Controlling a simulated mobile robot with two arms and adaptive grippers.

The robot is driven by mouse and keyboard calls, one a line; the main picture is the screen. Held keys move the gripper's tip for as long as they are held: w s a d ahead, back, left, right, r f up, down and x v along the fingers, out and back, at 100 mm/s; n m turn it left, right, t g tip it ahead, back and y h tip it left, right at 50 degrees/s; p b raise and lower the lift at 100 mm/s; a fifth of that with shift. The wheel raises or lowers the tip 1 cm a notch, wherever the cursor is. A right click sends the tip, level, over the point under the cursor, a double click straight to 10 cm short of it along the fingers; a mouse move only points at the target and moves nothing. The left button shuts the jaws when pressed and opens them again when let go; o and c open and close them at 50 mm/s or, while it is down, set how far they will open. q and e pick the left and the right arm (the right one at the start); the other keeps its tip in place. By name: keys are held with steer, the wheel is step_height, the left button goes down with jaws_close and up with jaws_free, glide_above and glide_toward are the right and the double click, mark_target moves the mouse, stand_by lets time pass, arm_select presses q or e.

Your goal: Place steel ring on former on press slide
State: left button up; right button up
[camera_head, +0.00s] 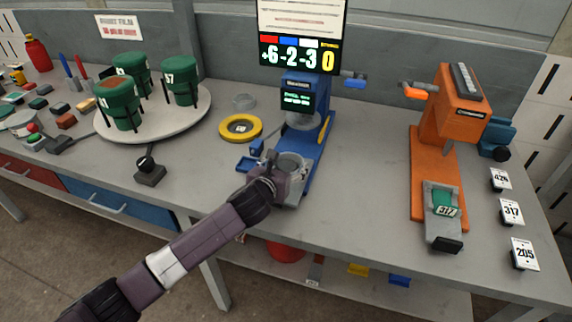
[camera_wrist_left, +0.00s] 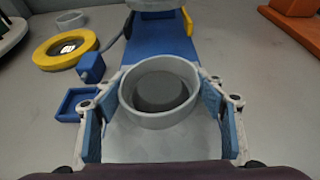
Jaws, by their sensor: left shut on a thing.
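The steel ring (camera_wrist_left: 160,120) is a short light-grey band, between the two blue-padded fingers of my left gripper (camera_wrist_left: 163,98). The fingers are shut on it from both sides. A dark grey round former (camera_wrist_left: 158,93) shows through the ring's opening. I cannot tell whether the ring is seated around it or still a little above. Below is the pale grey press slide (camera_wrist_left: 150,147), in front of the blue press (camera_head: 312,125). In the head view my left gripper (camera_head: 280,174) is at the front of this press, partly hiding the ring (camera_head: 291,160). My right gripper is not in view.
A yellow ring-shaped object (camera_head: 240,127) and a small grey ring (camera_head: 243,101) lie left of the press. A round white stand (camera_head: 165,128) holds green containers. An orange press (camera_head: 432,150) stands to the right. Bare table lies between the presses.

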arm_select(q)
steer(key=o, duration=1.2)
steer(key=shift+f, duration=0.1)
steer(key=shift+o, duration=0.2)
steer(key=shift+s+r, duration=0.1)
steer(key=shift+r, duration=0.1)
steer(key=v, duration=1.2)
